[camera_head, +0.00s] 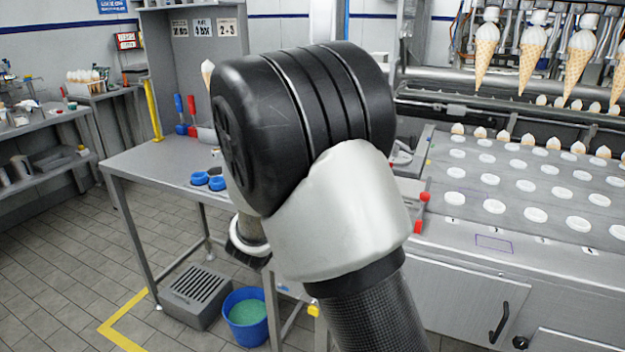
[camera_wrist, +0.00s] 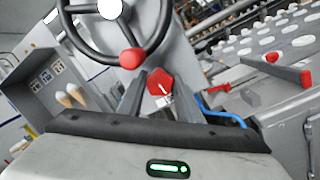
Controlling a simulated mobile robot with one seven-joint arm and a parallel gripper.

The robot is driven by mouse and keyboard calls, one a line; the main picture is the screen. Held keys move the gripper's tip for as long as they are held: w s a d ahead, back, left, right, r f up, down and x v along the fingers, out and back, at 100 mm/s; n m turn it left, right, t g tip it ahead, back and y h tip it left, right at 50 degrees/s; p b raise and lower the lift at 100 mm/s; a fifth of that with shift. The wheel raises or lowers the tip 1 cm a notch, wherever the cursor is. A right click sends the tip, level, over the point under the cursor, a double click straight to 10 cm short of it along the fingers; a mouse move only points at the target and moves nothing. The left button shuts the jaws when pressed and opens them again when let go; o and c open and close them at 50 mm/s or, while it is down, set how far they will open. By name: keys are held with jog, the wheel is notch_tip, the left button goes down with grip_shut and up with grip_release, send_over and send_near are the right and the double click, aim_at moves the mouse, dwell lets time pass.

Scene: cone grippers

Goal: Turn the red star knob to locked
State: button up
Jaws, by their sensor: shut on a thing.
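The red star knob (camera_wrist: 160,80) shows in the wrist view between the two grey fingers of my gripper (camera_wrist: 161,88). My gripper is shut on it, one finger on each side. A white pointer mark shows on the knob's face. A small white label lies just below the knob, partly covered, and I cannot read its words. In the head view my own arm covers the knob and my gripper, so neither can be made out there.
A black handwheel (camera_wrist: 88,42) with a red grip (camera_wrist: 132,58) is close beyond my fingers. A red-ended lever (camera_wrist: 305,77) and a blue hose (camera_wrist: 222,116) lie to the right. In the head view, a grey workbench (camera_head: 150,165) stands left and a cone machine (camera_head: 470,245) right.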

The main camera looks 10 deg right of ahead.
jog(key=shift+f+m+b, duration=0.15)
jog(key=shift+m+b, duration=0.45)
jog(key=shift+m, duration=0.1)
jog(key=shift+a, duration=0.1)
jog(key=o, duration=1)
jog(key=shift+o, duration=0.2)
jog(key=v, duration=1.7)
jog(key=shift+s+a+p, duration=0.15)
jog(key=shift+p, duration=0.25)
